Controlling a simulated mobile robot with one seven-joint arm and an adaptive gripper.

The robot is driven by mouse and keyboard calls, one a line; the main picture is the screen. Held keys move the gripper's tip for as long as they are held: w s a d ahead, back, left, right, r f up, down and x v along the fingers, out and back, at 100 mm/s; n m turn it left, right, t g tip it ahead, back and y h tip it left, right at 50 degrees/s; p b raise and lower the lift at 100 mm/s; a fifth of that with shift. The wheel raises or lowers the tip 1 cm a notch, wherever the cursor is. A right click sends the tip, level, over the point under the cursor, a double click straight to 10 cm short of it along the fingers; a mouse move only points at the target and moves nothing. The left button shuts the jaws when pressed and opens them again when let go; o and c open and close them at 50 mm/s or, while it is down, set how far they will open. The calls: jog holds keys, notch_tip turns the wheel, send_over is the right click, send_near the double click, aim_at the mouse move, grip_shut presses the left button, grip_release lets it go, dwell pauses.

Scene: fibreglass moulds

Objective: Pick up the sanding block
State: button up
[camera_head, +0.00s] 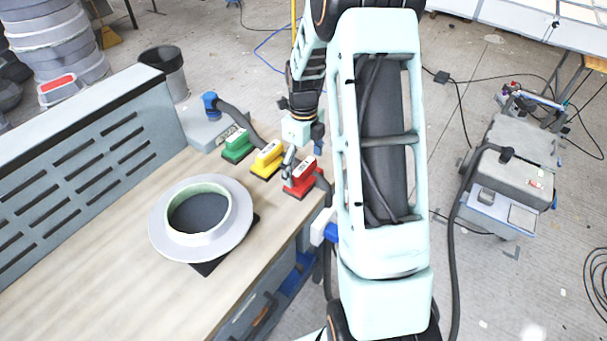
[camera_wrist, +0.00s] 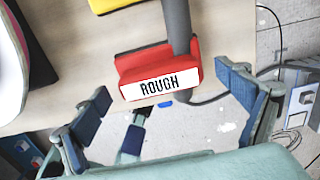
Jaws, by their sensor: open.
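Three sanding blocks stand in a row on the wooden bench: a green one (camera_head: 237,146), a yellow one (camera_head: 267,159) and a red one (camera_head: 301,180). The red block also shows in the wrist view (camera_wrist: 130,66), with a white label reading ROUGH and a dark grey hose on it. The yellow block is cut off at the top there (camera_wrist: 108,5). My gripper (camera_head: 303,158) is above the bench by the red block, partly hidden by my arm. In the wrist view its blue-padded fingers (camera_wrist: 163,84) are wide apart and empty, with the red block beyond them.
A grey ring-shaped mould (camera_head: 160,230) sits on a black mat left of the blocks. A slotted grey panel (camera_head: 85,160) borders the bench (camera_head: 110,290) on the left. The red block is near the bench's right edge. A grey machine (camera_head: 515,150) stands on the floor.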

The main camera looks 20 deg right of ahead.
jog(key=shift+f, duration=0.45)
jog(key=c, duration=1.4)
jog(key=shift+r, duration=0.15)
jog(key=shift+r, duration=0.2)
notch_tip(320, 180, up, 2)
jog(key=shift+w+r, duration=0.1)
jog(key=s+a+r+b, duration=0.1)
jog(key=s+a+r, duration=0.1)
jog(key=s+r, duration=0.1)
jog(key=s+a+r+b, duration=0.1)
jog(key=s+a+r, duration=0.1)
jog(key=s, duration=0.3)
jog(key=s+a+r+b, duration=0.1)
jog(key=s+a+r, duration=0.1)
jog(key=s+r, duration=0.2)
jog(key=shift+s+a+r, duration=0.15)
jog(key=shift+s+r, duration=0.25)
jog(key=shift+r, duration=0.2)
